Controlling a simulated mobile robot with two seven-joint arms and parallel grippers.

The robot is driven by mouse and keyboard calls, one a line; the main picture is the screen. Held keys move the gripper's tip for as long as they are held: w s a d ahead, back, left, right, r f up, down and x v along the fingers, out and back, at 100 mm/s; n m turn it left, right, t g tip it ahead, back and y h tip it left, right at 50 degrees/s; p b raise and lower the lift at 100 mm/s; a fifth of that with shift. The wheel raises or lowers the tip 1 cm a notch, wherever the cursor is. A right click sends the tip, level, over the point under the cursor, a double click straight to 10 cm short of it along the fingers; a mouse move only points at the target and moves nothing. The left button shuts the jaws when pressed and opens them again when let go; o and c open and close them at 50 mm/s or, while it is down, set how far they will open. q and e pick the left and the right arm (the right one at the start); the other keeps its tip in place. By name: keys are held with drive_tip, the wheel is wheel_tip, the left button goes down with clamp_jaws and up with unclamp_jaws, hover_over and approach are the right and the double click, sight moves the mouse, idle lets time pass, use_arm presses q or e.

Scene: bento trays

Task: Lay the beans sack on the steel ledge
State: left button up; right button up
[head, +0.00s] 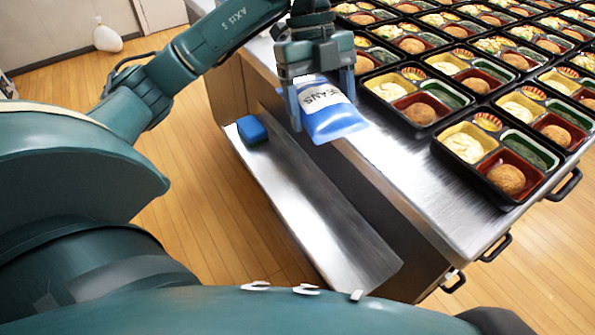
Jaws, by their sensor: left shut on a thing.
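The beans sack (334,122) is a blue bag with a white label reading "EANS". My left gripper (322,88) points down and is shut on the sack, with a finger on either side of it. The sack shows over the left edge of the steel table top; I cannot tell whether it touches it. The steel ledge (315,222) is a long, low shelf along the table's left side, below the top. A small blue block-like object (252,130) lies at the ledge's far end. My right gripper is not in view.
The steel table (405,178) carries many black bento trays (503,202) filling its right and far parts. The near and middle ledge is bare. Black handles (497,248) stick out at the table's near side. A white sack (107,38) stands on the wooden floor at the far left.

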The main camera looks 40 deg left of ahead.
use_arm(q)
drive_tip(key=shift+w+a+n, duration=0.1)
drive_tip(key=shift+a+n, duration=0.2)
drive_tip(key=shift+n, duration=0.2)
wheel_tip(320, 180, down, 23)
drive_tip(key=b, duration=0.4)
drive_tip(key=shift+r, duration=0.1)
wheel_tip(320, 180, down, 4)
drive_tip(key=shift+f+b, duration=0.1)
drive_tip(key=shift+b, duration=0.35)
drive_tip(key=shift+f, duration=0.35)
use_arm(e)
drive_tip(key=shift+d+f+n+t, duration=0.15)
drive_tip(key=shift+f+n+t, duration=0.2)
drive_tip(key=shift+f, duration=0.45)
use_arm(q)
drive_tip(key=shift+f, duration=0.1)
drive_tip(key=o, duration=0.9)
drive_tip(key=shift+t, duration=0.3)
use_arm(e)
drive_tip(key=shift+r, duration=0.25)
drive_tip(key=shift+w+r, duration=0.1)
